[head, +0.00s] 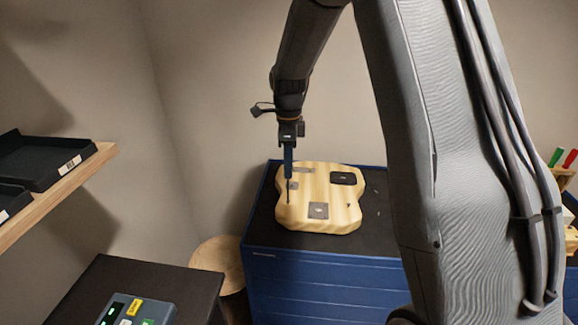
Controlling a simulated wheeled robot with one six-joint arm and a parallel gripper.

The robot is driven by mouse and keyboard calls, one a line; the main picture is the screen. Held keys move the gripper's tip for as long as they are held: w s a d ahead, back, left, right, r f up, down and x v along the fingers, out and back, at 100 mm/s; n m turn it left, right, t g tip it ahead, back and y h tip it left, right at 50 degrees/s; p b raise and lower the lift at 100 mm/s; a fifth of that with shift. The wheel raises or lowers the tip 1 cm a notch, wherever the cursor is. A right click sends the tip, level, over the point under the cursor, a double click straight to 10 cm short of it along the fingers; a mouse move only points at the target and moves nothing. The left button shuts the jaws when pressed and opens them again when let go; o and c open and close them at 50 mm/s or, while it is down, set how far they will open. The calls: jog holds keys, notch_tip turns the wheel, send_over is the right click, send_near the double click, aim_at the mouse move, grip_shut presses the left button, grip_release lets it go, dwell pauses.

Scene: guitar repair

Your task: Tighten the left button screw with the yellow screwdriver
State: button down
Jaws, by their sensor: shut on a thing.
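My gripper (290,135) points down over the left part of a pale wooden guitar body (331,197). It is shut on a screwdriver (288,162) with a dark blue handle; no yellow shows on it. Its thin shaft hangs upright, and its tip is over the body's left side, near a small grey plate (293,185). I cannot tell whether the tip touches anything. The left button screw is too small to make out. The body also bears a black plate (343,178) and a grey square plate (318,210).
The body lies on the black top of a blue cabinet (320,285). A rack at the right holds tools with a green handle (556,157) and a red handle (570,158). Black trays (45,160) sit on a left shelf. A device (138,311) stands on a dark table. My arm hides the cabinet's right part.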

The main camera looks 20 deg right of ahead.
jog(key=m, duration=0.4)
jog(key=shift+m, duration=0.4)
jog(key=m, duration=0.4)
jog(key=shift+r, duration=0.1)
jog(key=shift+r, duration=0.25)
